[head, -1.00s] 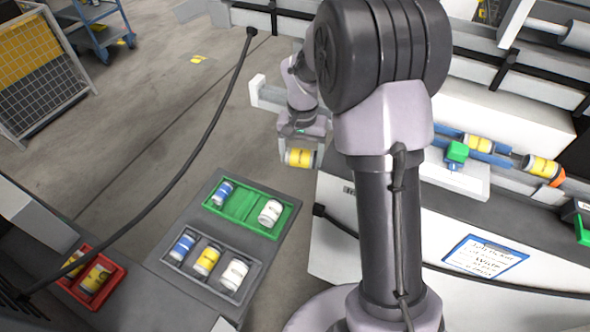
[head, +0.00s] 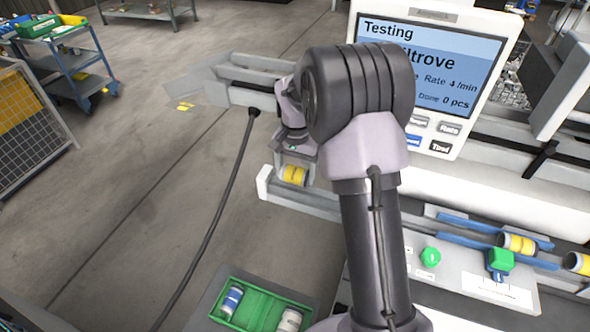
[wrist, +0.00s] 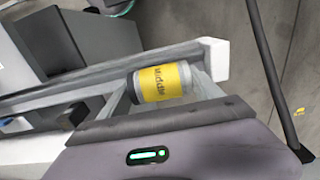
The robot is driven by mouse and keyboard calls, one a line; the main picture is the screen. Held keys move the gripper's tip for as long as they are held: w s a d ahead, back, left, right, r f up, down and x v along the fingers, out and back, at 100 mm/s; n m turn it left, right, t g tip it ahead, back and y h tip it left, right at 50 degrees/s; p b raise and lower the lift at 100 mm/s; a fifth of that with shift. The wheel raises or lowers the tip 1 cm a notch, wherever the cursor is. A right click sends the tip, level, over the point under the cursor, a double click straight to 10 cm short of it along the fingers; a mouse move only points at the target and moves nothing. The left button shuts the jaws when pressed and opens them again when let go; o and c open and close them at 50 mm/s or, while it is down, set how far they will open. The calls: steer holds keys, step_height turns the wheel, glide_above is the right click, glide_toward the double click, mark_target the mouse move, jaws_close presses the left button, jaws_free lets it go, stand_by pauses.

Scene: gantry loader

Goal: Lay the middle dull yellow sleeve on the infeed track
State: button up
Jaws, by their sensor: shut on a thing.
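My gripper (head: 293,178) is shut on a dull yellow sleeve (head: 295,175), a short cylinder with a yellow label and pale ends. In the wrist view the sleeve (wrist: 161,83) lies across between the two fingers and its label reads "Middle". In the head view it hangs at the end of a pale grey rail, which looks like the infeed track (head: 316,203). In the wrist view the track (wrist: 110,75) runs behind the sleeve. I cannot tell whether the sleeve touches it.
Two more yellow-labelled sleeves (head: 517,243) sit on the machine at the right, near a green-topped part (head: 501,260). A green tray (head: 262,307) holds a blue and a white sleeve. A screen (head: 430,62) stands behind.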

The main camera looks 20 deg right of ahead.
step_height(320, 180, down, 3)
steer(key=shift+w+r+b, duration=0.1)
steer(key=shift+r+b, duration=0.05)
steer(key=shift+b, duration=0.5)
steer(key=shift+r, duration=0.1)
steer(key=o, duration=1.9)
steer(key=shift+r, duration=0.1)
step_height(320, 180, up, 23)
steer(key=p, duration=0.9)
